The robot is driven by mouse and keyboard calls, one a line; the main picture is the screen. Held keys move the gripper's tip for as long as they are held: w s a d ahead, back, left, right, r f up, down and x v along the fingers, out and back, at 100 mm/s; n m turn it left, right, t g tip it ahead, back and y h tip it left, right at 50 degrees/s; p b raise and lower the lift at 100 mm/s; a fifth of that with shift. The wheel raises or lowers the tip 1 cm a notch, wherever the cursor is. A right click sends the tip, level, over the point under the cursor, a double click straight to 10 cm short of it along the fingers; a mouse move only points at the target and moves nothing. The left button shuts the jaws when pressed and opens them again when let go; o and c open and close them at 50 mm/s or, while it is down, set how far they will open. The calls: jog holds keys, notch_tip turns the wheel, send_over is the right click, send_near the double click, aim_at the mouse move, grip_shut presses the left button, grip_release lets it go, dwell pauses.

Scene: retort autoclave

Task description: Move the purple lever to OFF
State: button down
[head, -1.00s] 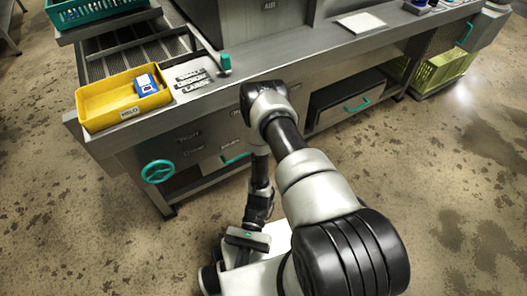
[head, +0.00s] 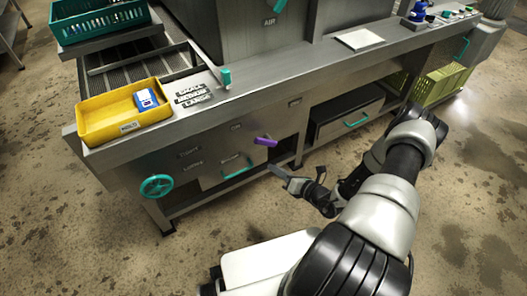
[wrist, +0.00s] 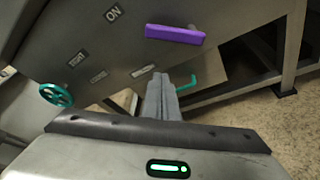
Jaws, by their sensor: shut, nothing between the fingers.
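The purple lever (head: 265,142) sticks out from the front panel of the steel machine, below the worktop edge. In the wrist view the lever (wrist: 174,34) lies nearly level across the upper middle, with a small ON label (wrist: 113,14) up and to its left. I cannot make out an OFF label. My gripper (head: 274,170) is in front of the panel, a little below and right of the lever in the head view. In the wrist view its fingers (wrist: 160,80) are together and empty, apart from the lever.
A teal handwheel (head: 156,186) and a drawer with a teal handle (head: 237,171) are on the panel to the left. A dark box drawer (head: 346,114) sits under the worktop to the right. A yellow bin (head: 98,133) stands on the worktop. The floor in front is clear.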

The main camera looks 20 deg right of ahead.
aim_at(266, 143)
jog(key=shift+w, duration=0.1)
jog(key=b+x, duration=0.3)
jog(key=x, duration=0.7)
jog(key=shift+w+d+r, duration=0.1)
jog(key=shift+d+r, duration=0.5)
jog(key=shift+r, duration=0.2)
jog(key=shift+w+d+r, duration=0.1)
jog(key=shift+d+r, duration=0.55)
jog(key=shift+r, duration=0.15)
jog(key=shift+s, duration=0.1)
